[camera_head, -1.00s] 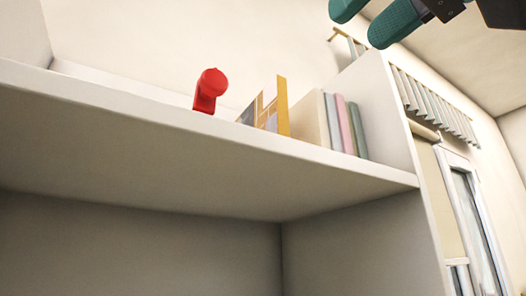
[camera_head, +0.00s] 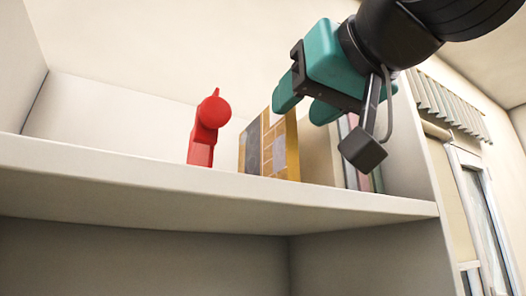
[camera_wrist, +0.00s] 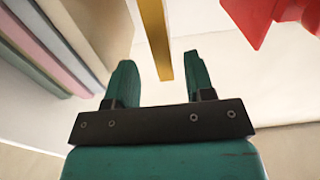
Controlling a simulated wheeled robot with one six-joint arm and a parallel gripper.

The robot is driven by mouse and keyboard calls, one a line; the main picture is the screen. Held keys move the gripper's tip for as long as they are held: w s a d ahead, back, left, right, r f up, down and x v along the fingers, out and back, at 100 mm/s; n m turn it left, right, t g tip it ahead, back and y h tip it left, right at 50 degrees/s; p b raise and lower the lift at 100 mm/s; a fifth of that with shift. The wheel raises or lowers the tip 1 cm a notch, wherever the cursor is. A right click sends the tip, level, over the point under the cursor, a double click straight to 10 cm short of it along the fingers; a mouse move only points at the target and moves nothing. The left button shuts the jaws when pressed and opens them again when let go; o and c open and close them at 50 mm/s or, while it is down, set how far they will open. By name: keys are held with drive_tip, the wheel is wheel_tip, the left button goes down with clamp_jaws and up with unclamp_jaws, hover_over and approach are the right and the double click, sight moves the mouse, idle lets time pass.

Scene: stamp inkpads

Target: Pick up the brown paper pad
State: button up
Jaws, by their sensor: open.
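A tan-brown upright pad (camera_head: 318,155) stands on the shelf at the left end of a row of thin books, partly behind my gripper in the head view. It looks like the brown paper pad. In the wrist view the pad (camera_wrist: 98,28) is at the upper left, beside the left finger and not between the fingers. My gripper (camera_head: 305,103) is open and empty, above and in front of the shelf. In the wrist view its teal fingers (camera_wrist: 158,68) point toward the shelf, with a yellow-brown upright edge (camera_wrist: 153,35) showing ahead between them.
A yellow-brown piece with grey and pale panels (camera_head: 270,148) stands left of the pad. A red object (camera_head: 204,135) stands farther left. Pink, green and grey books (camera_wrist: 48,45) adjoin the pad's other side. The shelf (camera_head: 120,165) is clear at far left.

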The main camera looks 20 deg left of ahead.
sight(268, 147)
drive_tip(key=p+x, duration=0.3)
drive_tip(key=x, duration=0.2)
drive_tip(key=shift+a+r, duration=0.1)
drive_tip(key=shift+s, duration=0.1)
clamp_jaws()
